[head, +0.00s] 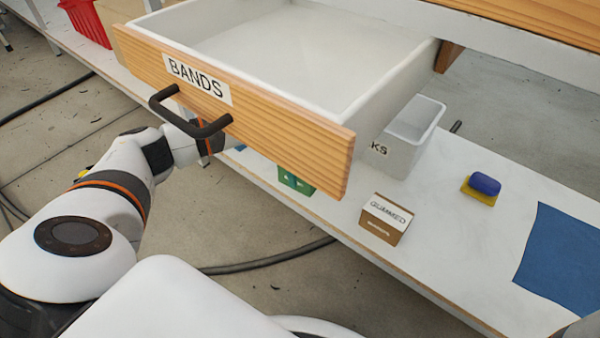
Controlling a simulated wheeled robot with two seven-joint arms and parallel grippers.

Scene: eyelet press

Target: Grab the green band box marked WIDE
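A green box (296,181) stands on the white bench below the open drawer. The drawer front hides its upper part, and I cannot read a WIDE marking on it. My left arm comes in from the left and passes behind the handle and front of the drawer, which hide its gripper. My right gripper is not in view. The wooden-fronted drawer (270,108) is labelled BANDS and is pulled out; the part of its white inside that I see is empty.
A brown box labelled GUMMED (386,219) stands near the bench's front edge. A white bin (408,145) with a label ending in KS is behind it. A blue and yellow item (482,187) and a blue mat (562,257) lie to the right. A red crate (86,22) is far left.

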